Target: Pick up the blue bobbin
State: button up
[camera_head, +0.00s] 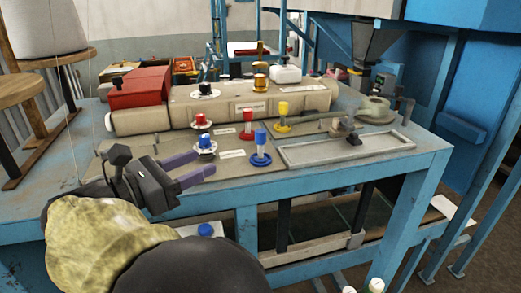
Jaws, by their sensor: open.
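A blue bobbin (260,141) stands upright on the grey machine bed, with a round blue base under a narrower upper part. My gripper (205,163) has two purple fingers spread apart, with nothing seen between them. It points right, to the left of the bobbin and apart from it. A similar blue knob-like piece (205,143) on a pale disc sits just beyond my fingertips.
A red bobbin (247,124) and a yellow bobbin (283,117) stand behind the blue one. A red-topped disc piece (201,121) is behind left. A shallow grey tray (345,150) lies to the right. The long beige machine body (235,103) blocks the back.

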aim_at(256, 138)
jog(key=p+x, duration=0.4)
jog(key=x, duration=0.8)
jog(key=shift+w, duration=0.1)
jog(key=shift+w+d+r+p, duration=0.15)
jog(key=shift+w+d+p, duration=0.15)
jog(key=shift+p, duration=0.25)
jog(key=p+x, duration=0.2)
jog(key=x, duration=0.2)
jog(key=shift+w+d, duration=0.1)
jog(key=shift+w, duration=0.05)
grip_shut()
